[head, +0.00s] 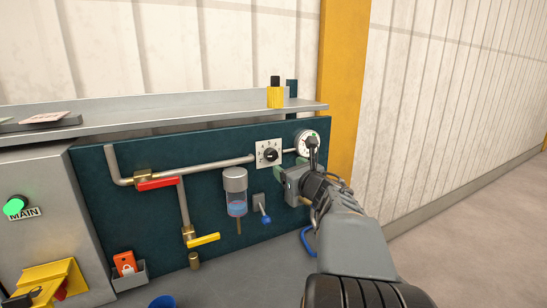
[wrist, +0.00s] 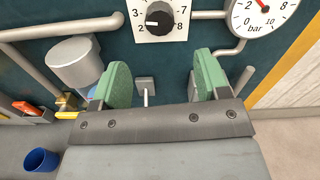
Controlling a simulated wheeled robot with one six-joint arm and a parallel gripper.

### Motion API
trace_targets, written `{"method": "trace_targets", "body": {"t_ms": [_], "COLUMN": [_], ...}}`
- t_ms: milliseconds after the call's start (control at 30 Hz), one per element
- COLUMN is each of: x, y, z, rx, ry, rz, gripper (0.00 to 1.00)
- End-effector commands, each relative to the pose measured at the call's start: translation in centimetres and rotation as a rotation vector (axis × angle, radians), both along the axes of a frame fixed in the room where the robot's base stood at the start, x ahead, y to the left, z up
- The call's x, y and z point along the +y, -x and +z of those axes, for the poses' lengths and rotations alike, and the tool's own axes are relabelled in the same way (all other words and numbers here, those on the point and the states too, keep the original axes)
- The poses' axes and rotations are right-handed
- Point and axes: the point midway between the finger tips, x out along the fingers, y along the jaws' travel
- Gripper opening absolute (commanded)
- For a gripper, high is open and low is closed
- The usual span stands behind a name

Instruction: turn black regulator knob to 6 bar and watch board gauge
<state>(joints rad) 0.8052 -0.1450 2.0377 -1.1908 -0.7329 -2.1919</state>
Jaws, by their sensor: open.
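The black regulator knob (head: 270,155) sits on a white square dial plate on the dark teal board (head: 95,190). In the wrist view the knob (wrist: 159,18) shows at the top centre, its white pointer mark facing left, near the 2. The round white board gauge (head: 305,143) is right of the knob, partly covered by my arm in the head view. In the wrist view the gauge (wrist: 262,12) reads "bar"; its red needle is cut by the top edge. My gripper (wrist: 164,85) is open and empty, its green pads apart, below and in front of the knob, not touching it.
Pipes carry a red lever (head: 157,184) and a yellow lever (head: 204,240). A filter bowl (head: 236,192) and a small blue-tipped lever (head: 265,217) sit below the knob. A shelf (head: 200,109) juts out above, holding a yellow bottle (head: 275,97). A yellow post (head: 343,80) stands right.

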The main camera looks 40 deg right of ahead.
Motion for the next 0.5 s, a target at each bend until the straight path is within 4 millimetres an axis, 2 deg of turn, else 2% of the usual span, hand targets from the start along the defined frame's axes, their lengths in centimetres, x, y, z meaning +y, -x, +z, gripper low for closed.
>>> {"method": "trace_targets", "body": {"t_ms": [33,200,500], "x": [0.0,-0.5,-1.1], "y": [-1.2,-4.4,-8.4], "z": [0.1,0.1,0.1], "rx": [0.002,0.002,0.000], "ry": [-0.004,-0.004,-0.004], "rz": [0.005,0.003,0.000], "gripper": [0.69,0.69,0.69]}}
